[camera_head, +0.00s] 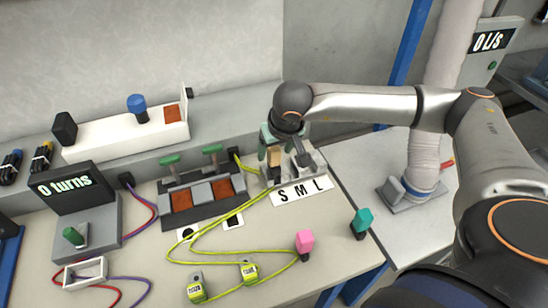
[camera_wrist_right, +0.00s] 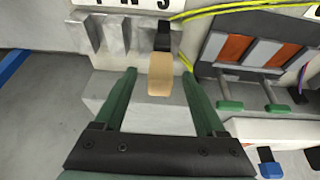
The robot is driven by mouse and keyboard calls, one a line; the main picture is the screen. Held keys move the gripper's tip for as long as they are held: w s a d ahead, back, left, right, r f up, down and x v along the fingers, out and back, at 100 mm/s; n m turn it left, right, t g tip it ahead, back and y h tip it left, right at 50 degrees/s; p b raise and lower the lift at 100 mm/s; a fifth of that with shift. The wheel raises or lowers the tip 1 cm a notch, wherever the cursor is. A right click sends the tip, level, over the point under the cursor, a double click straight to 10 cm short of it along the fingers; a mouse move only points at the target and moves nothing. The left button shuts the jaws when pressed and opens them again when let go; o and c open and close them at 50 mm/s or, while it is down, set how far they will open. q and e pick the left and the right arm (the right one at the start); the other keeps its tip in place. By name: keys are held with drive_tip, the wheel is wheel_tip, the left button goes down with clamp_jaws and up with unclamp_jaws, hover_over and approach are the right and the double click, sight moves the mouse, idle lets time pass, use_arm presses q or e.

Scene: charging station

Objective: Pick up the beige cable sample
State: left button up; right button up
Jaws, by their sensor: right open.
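The beige cable sample (camera_head: 273,157), a beige block with a black end, sits at the left end of the grey S M L holder (camera_head: 307,163) in the head view. In the right wrist view the sample (camera_wrist_right: 160,76) shows between the tips of the green fingers, with its black end toward the holder's slots. My right gripper (camera_head: 271,142) is open around the sample, with a gap on each side; contact with it does not show. The gripper partly hides the holder in the head view. My left gripper is not in view.
Left of the holder is a fixture with green-handled clamps (camera_head: 212,149). A yellow cable (camera_head: 215,225) loops over the table. A pink block (camera_head: 304,241) and a teal block (camera_head: 362,220) stand near the front edge.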

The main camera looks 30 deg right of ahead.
drive_tip(key=shift+x, duration=1.1)
clamp_jaws()
